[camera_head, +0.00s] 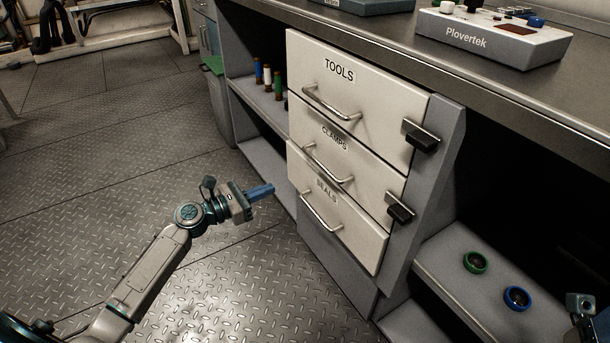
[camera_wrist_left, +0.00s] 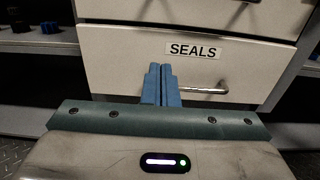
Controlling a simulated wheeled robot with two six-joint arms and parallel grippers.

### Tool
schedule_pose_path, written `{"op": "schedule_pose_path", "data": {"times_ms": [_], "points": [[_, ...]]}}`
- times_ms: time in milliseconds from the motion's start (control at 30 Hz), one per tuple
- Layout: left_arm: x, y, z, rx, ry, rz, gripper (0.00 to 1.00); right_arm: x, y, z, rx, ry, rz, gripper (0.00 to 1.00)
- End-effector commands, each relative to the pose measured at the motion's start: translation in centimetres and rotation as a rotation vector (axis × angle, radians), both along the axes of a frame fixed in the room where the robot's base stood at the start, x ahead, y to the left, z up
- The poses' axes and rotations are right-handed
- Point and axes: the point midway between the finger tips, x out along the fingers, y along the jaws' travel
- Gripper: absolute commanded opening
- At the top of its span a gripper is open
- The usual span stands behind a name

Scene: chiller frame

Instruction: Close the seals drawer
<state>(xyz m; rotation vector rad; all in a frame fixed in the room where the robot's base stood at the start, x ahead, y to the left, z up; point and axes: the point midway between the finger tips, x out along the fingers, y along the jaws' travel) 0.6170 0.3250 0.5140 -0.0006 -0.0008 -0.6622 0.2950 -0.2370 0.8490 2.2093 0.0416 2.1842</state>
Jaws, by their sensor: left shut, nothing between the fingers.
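The seals drawer (camera_head: 340,225) is the lowest of three white drawers in the head view. Its front looks roughly in line with those above; I cannot tell whether it stands slightly out. Its metal handle (camera_head: 322,212) is below the label. My left gripper (camera_head: 268,189) is shut and empty, left of the drawer with its blue fingers pointing toward it. In the left wrist view the fingertips (camera_wrist_left: 161,70) overlap the seals front (camera_wrist_left: 120,55), left of its label and handle (camera_wrist_left: 205,91). Contact cannot be told. My right gripper's fingers are not visible.
The clamps drawer (camera_head: 345,172) and tools drawer (camera_head: 370,95) are above, with black latches (camera_head: 420,135) at their right. A green ring (camera_head: 475,262) and a blue ring (camera_head: 517,298) lie on the right shelf. Spools stand on the left shelf. The plated floor (camera_head: 120,170) is clear at left.

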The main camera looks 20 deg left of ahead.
Motion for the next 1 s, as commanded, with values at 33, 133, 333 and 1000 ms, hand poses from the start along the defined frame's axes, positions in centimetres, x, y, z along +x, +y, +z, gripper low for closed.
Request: {"op": "schedule_pose_path", "data": {"times_ms": [33, 133, 333, 1000], "points": [[0.9, -0.7, 0.1, -0.004, -0.006, 0.0, 0.0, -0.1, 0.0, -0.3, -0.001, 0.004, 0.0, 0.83], [2.6, -2.1, 0.1, -0.005, -0.005, 0.0, 0.0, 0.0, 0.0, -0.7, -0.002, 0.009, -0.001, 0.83], [6.0, -4.7, 0.0, -0.004, -0.003, 0.0, 0.0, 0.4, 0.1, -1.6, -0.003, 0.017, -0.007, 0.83], [9.4, -7.4, 0.0, 0.001, 0.0, 0.0, 0.0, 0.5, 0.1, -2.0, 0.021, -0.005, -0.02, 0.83]]}}
